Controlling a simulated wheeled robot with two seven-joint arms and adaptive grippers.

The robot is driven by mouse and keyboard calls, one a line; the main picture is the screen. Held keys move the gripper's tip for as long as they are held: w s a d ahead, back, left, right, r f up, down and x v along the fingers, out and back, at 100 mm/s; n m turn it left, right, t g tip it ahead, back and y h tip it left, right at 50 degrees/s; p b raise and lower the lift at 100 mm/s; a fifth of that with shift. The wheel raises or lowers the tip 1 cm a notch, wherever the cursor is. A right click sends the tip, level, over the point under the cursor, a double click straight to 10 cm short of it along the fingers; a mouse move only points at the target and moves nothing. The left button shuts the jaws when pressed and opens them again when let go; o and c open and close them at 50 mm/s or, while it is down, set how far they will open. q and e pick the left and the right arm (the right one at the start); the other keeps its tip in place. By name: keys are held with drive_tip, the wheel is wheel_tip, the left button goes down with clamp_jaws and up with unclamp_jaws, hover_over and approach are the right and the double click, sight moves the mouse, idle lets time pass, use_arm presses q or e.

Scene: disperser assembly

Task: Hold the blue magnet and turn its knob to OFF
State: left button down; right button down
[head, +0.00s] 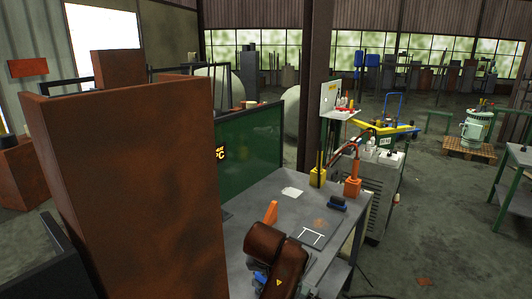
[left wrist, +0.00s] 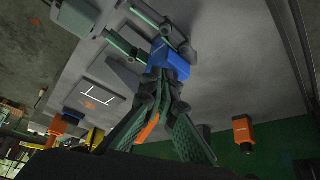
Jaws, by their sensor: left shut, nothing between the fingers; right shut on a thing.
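The blue magnet (left wrist: 170,60) shows in the left wrist view, above the grey table. My right gripper (left wrist: 168,42) is shut on it, its green fingers coming in from the top left. My left gripper (left wrist: 160,84) is shut and empty, its fingertips close to the near side of the magnet. I cannot tell whether they touch it. The knob and its setting cannot be made out. An orange piece (left wrist: 148,128) shows between the left fingers. In the head view a bit of blue (head: 260,277) shows beside my brown arm, which hides most of the right gripper.
The grey table (head: 257,196) carries a plate with white markings (head: 312,237), a dark blue block (head: 338,203), a yellow holder (head: 317,177) and an orange device (head: 352,187). A green panel (head: 250,145) stands along its back. A tall rusty block (head: 125,180) fills the left foreground.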

drive_tip(key=shift+w+d, duration=0.1)
drive_tip(key=shift+d, duration=0.1)
use_arm(q)
wheel_tip(320, 180, up, 6)
drive_tip(key=shift+f, duration=0.25)
use_arm(e)
drive_tip(key=c, duration=1.2)
unclamp_jaws()
